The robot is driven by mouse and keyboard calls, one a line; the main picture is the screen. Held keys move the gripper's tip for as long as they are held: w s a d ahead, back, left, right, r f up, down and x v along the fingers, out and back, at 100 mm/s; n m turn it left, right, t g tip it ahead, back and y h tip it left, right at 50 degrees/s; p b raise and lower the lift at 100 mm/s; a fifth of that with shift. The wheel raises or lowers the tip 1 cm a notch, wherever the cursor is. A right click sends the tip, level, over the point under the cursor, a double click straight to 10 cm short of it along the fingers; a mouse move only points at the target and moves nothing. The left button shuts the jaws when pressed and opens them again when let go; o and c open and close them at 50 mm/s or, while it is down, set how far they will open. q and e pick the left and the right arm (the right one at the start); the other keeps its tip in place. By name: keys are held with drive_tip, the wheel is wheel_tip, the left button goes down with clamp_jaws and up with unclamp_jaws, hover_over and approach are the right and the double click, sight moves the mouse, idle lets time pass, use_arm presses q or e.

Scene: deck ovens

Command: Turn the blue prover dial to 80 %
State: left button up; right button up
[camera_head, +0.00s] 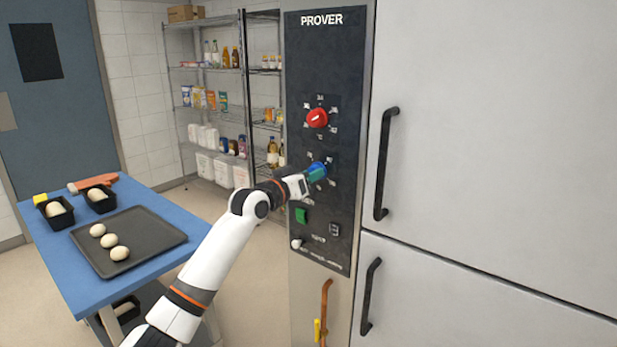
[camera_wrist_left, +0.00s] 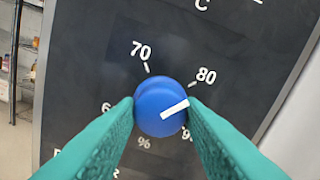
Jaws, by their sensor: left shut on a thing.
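The blue prover dial (camera_head: 319,166) sits on the dark control panel (camera_head: 322,60), below the red dial. In the left wrist view the blue dial (camera_wrist_left: 158,105) is between the teal fingers of my left gripper (camera_wrist_left: 161,112), which is shut on its sides. Its white pointer line slants up and right, towards the 80 mark (camera_wrist_left: 206,76). It seems slightly below that mark, between 80 and 90; exact alignment is hard to tell. The 70 mark (camera_wrist_left: 141,50) is up and left. The 90 mark is partly hidden by a finger. My right gripper is not in view.
The red dial (camera_head: 317,118) is just above; a green switch (camera_head: 301,215) is below. Black door handles (camera_head: 384,165) stand out at right. A blue table (camera_head: 150,262) with a dough tray (camera_head: 160,235) stands at left, and a wire shelf is behind.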

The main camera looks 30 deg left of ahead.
use_arm(q)
drive_tip(key=o, duration=1)
drive_tip(key=shift+s, duration=0.1)
drive_tip(key=s+b, duration=0.3)
drive_tip(key=s, duration=0.8)
drive_tip(key=shift+s+a, duration=0.4)
drive_tip(key=shift+a, duration=0.05)
